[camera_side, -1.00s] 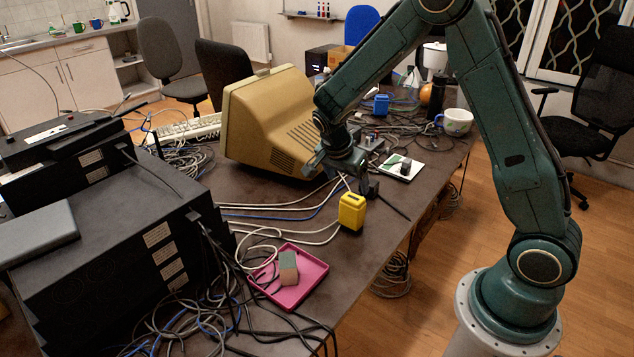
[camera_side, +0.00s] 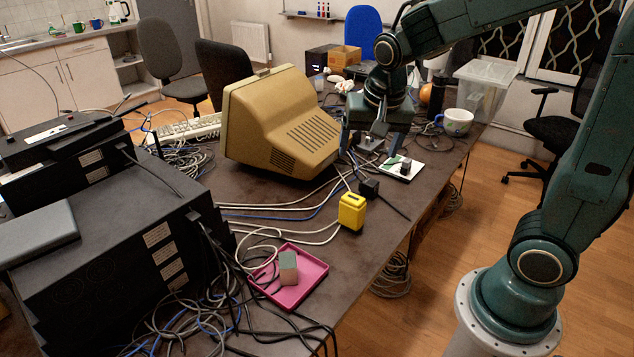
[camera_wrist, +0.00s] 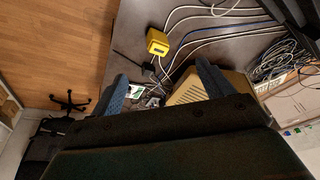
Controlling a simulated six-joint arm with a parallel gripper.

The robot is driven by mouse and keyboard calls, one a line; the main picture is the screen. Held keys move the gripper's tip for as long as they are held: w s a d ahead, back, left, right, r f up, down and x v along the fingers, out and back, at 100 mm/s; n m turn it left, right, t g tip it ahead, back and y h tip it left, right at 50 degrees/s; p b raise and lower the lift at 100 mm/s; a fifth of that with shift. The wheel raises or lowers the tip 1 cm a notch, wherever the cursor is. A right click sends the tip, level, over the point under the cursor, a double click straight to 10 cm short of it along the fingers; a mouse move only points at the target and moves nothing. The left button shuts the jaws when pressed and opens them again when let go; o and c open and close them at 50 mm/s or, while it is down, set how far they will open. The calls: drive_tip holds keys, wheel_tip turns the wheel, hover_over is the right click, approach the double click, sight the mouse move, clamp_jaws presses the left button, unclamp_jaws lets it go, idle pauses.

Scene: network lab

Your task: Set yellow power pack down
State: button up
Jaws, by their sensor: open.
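The yellow power pack (camera_side: 351,212) stands on the brown table (camera_side: 330,262) near its right edge, between the beige monitor and the pink tray. It also shows in the wrist view (camera_wrist: 157,42), beyond my fingertips. My gripper (camera_side: 364,143) is open and empty, raised above the table at the right side of the monitor. It is behind the power pack and clear of it. In the wrist view both fingers (camera_wrist: 161,82) are spread apart with nothing between them.
A beige monitor (camera_side: 275,130) stands just left of my gripper. A pink tray (camera_side: 318,268) holds a grey-green block (camera_side: 288,267). A black adapter (camera_side: 369,189) lies behind the power pack. Cables run nearby. A white mug (camera_side: 457,122) and clear bin (camera_side: 486,82) are at the far right.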

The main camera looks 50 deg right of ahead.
drive_tip(key=s+a+r+n+t+y, duration=0.1)
drive_tip(key=s+a+r+n, duration=0.1)
drive_tip(key=s+n, duration=0.3)
drive_tip(key=s+a+r+n+t+y, duration=0.1)
drive_tip(key=s+a+r+n, duration=0.2)
drive_tip(key=s, duration=0.6)
drive_tip(key=shift+s+a+r+n+t, duration=0.35)
drive_tip(key=shift+s+a+n+t, duration=0.05)
drive_tip(key=shift+n, duration=0.6)
